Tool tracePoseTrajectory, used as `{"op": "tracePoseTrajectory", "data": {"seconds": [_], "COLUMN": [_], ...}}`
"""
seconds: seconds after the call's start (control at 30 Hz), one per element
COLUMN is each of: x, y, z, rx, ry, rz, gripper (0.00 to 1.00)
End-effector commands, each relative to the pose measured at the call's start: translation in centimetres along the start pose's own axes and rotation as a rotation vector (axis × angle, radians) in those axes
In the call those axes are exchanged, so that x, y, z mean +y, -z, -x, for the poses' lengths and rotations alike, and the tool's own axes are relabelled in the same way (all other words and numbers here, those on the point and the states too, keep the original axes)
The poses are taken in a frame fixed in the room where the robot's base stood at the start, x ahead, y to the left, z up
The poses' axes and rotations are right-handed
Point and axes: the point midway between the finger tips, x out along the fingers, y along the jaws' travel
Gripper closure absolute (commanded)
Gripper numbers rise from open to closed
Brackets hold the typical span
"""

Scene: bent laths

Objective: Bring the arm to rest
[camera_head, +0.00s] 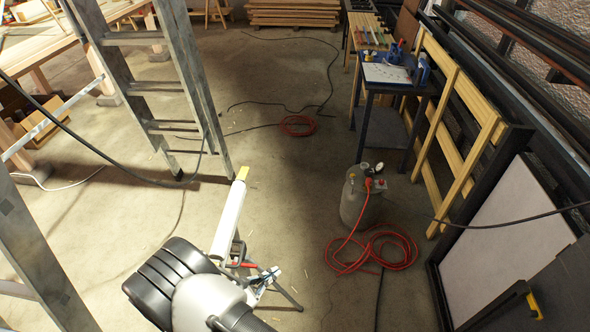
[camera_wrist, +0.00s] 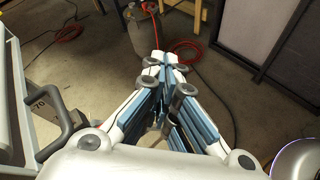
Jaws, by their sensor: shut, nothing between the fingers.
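My gripper (camera_wrist: 164,62) shows large in the wrist view, with its white and blue fingers converging and their tips together. It is shut and holds nothing. The head view shows part of my white and black arm at the lower middle, above the concrete floor. The gripper is only partly visible there, small and partly hidden by the arm.
A grey gas bottle (camera_head: 354,196) stands at the right beside coiled red hose (camera_head: 375,252). A metal stepladder (camera_head: 180,85) stands at the left. A blue work table (camera_head: 378,105) and a wooden frame (camera_head: 468,125) are at the right. Much of the middle floor is clear, apart from cables.

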Motion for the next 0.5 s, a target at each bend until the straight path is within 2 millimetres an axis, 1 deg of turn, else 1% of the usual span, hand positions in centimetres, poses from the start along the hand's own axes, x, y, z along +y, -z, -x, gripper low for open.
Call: {"op": "tracePoseTrajectory", "data": {"seconds": [0.03,0.07,0.1,0.17,0.2,0.27,0.3,0.37,0.4,0.47,0.5], "x": [1.0,1.4,1.6,1.9,1.9,1.7,1.4,0.9,0.4,-0.4,-1.0], "y": [-3.1,-4.7,-6.9,-10.1,-12.3,-15.4,-17.4,-20.4,-22.2,-24.9,-26.6], "z": [-0.2,-0.2,-0.3,-0.3,-0.3,-0.3,-0.2,0.1,0.3,0.7,1.1], "rx": [-0.001,-0.001,-0.001,0.002,0.005,0.010,0.015,0.025,0.031,0.043,0.053], "ry": [0.066,0.105,0.156,0.232,0.280,0.353,0.400,0.468,0.513,0.575,0.617], "rz": [-0.074,-0.114,-0.167,-0.247,-0.300,-0.383,-0.439,-0.522,-0.579,-0.666,-0.724], "gripper": [1.00,1.00,1.00,1.00,1.00,1.00,1.00,1.00,1.00,1.00,1.00]}}
